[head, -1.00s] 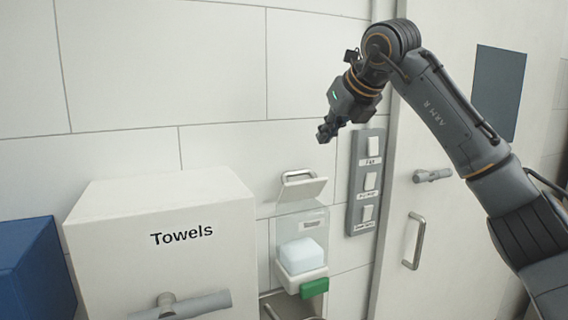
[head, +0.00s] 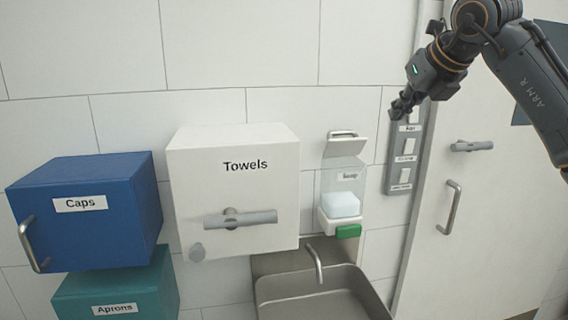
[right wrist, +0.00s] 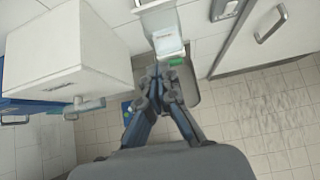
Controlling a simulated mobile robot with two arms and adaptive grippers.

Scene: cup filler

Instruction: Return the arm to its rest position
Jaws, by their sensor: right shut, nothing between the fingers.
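My right arm comes in from the upper right in the head view. Its gripper (head: 402,106) is in front of the wall near the switch panel, above and right of the soap dispenser. The fingers are shut and empty. In the right wrist view the closed fingertips (right wrist: 158,72) point down over the sink area, below the soap dispenser in the picture. My left gripper does not show.
A white Towels box (head: 270,185), a blue Caps box (head: 90,230) and a teal Aprons box (head: 115,285) are on the wall. A soap dispenser (head: 342,205) hangs above a steel sink (head: 270,290). A switch panel (head: 400,183) and a handled door (head: 490,230) are right.

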